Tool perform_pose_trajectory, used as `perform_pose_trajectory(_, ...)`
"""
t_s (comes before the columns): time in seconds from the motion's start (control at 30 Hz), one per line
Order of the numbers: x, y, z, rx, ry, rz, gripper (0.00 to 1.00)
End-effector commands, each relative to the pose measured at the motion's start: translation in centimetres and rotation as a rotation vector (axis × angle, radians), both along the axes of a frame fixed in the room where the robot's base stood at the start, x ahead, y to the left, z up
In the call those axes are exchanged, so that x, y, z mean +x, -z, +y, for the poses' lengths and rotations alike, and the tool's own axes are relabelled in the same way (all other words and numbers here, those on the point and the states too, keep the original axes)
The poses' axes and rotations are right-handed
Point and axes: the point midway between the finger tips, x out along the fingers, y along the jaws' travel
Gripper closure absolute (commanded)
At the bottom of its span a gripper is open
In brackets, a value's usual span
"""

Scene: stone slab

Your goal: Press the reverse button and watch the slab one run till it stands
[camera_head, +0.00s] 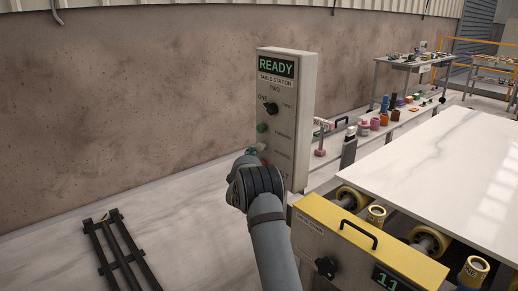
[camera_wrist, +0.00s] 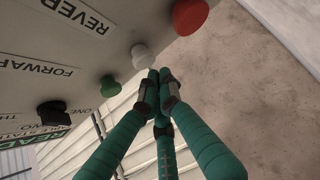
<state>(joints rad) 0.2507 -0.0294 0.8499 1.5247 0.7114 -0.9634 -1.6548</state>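The control box (camera_head: 285,85) stands upright by the wall, its screen (camera_head: 276,67) reading READY. The white button (camera_wrist: 142,54) sits by the REVERSE label (camera_wrist: 82,14), between the green button (camera_wrist: 108,85) and the red button (camera_wrist: 190,15). My gripper (camera_wrist: 159,76) has its teal fingers drawn together, tips close to the white button; I cannot tell whether they touch. In the head view my wrist hides part of the box's lower front. The pale marble slab (camera_head: 445,160) lies flat on yellow-ended rollers (camera_head: 430,242) at the right.
A dark metal rack (camera_head: 120,250) lies on the floor at left. Benches with small coloured items (camera_head: 385,105) are behind the slab.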

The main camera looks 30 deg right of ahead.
Motion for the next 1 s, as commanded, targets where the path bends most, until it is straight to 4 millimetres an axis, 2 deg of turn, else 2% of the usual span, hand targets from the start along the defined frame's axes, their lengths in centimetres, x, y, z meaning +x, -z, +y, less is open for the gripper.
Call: perform_pose_trajectory(1.0,0.2,0.0,-1.0,0.0,0.0,0.0,1.0)
